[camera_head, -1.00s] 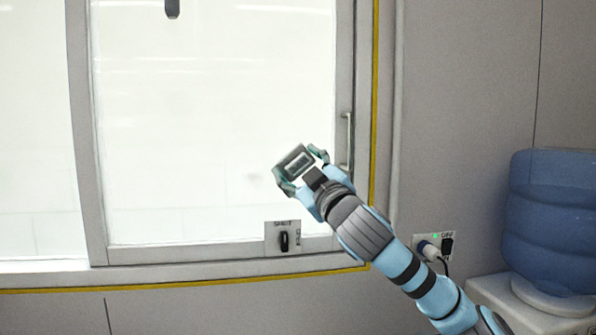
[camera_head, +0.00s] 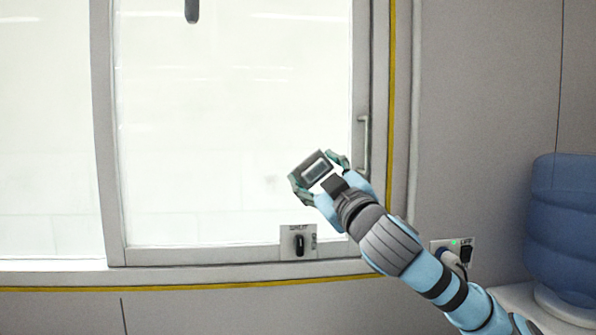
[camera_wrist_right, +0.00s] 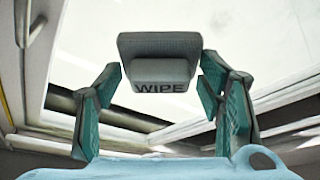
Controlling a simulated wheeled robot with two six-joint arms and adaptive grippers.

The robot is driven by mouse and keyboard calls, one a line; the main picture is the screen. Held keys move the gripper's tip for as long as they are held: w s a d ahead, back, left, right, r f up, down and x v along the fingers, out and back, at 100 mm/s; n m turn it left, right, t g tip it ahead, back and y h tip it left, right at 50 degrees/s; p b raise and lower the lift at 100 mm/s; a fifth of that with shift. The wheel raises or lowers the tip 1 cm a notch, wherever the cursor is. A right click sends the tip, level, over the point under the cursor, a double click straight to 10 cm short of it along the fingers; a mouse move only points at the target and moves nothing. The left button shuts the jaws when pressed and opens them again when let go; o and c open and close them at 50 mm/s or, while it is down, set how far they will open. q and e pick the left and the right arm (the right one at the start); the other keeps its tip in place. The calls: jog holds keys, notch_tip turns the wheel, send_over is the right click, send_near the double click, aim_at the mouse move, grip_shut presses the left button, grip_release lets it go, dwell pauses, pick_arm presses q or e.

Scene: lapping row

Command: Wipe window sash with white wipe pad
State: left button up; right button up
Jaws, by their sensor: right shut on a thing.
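The window sash (camera_head: 230,120) is a bright pane in a grey frame with a vertical handle (camera_head: 364,145) on its right side. My right gripper (camera_head: 318,168) is in front of the lower right pane, left of the handle. It is shut on the wipe pad (camera_head: 314,171), a grey-looking block. In the right wrist view, the pad (camera_wrist_right: 160,46) shows the word WIPE on its grip, with fingers on both sides. Whether the pad touches the glass I cannot tell. My left gripper is not in view.
A plate with a black knob marked SHUT (camera_head: 299,243) sits on the lower frame. A blue water bottle (camera_head: 568,225) stands at the right. The pane left of my gripper is clear.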

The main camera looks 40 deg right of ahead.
jog(key=w+a+f+y+p, duration=0.1)
jog(key=w+a+f+p, duration=0.45)
jog(key=w+a, duration=0.3)
jog(key=shift+h, duration=0.7)
jog(key=w+d, duration=0.3)
jog(key=d, duration=0.1)
jog(key=shift+r, duration=0.35)
jog(key=shift+w+d, duration=0.7)
jog(key=shift+w, duration=0.15)
